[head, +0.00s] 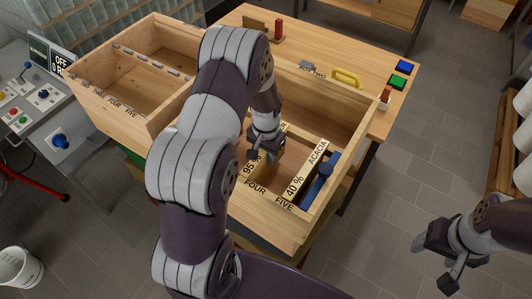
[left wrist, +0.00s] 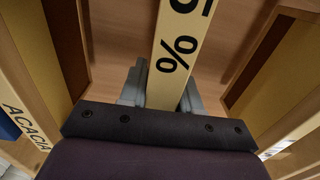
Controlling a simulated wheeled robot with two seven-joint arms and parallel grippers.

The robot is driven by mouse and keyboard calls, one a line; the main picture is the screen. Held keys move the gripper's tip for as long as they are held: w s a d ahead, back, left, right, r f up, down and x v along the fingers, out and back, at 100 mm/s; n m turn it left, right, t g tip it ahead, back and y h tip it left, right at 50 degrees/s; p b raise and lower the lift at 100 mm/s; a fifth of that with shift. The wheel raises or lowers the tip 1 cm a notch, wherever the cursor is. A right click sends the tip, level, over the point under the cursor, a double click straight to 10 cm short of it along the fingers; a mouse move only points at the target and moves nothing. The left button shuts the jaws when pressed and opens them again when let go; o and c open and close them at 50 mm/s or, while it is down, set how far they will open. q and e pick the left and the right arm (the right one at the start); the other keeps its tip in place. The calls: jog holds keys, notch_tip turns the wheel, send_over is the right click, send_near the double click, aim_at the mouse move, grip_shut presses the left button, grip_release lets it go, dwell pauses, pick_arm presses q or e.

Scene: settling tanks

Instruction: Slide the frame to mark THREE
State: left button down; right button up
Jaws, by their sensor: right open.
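The light wood frame marked 95 % (head: 251,168) lies across the wooden box (head: 345,117), with its near end by the mark FOUR (head: 255,187). My left gripper (head: 262,150) points down at this frame's top bar. In the left wrist view its fingers lie on either side of the bar (left wrist: 178,60), close to its edges; whether they press on it I cannot tell. The mark THREE on this box is hidden behind my left arm. My right gripper (head: 437,262) is open and empty, above the floor at the lower right.
The 40 % ACACIA frame (head: 306,167) lies to the right at the mark FIVE (head: 284,204), beside a blue part (head: 320,178). An emptier wooden box (head: 147,84) stands left. Behind are a yellow handle (head: 346,78) and green (head: 398,82) and blue (head: 404,67) pads.

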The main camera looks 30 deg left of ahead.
pick_arm(q)
jog(key=shift+a, duration=0.15)
jog(key=a, duration=0.3)
jog(key=shift+w+a, duration=0.2)
jog(key=shift+a, duration=0.1)
jog(key=shift+r, duration=0.1)
dwell(0.4)
jog(key=c, duration=0.7)
grip_release()
jog(key=shift+c, duration=0.2)
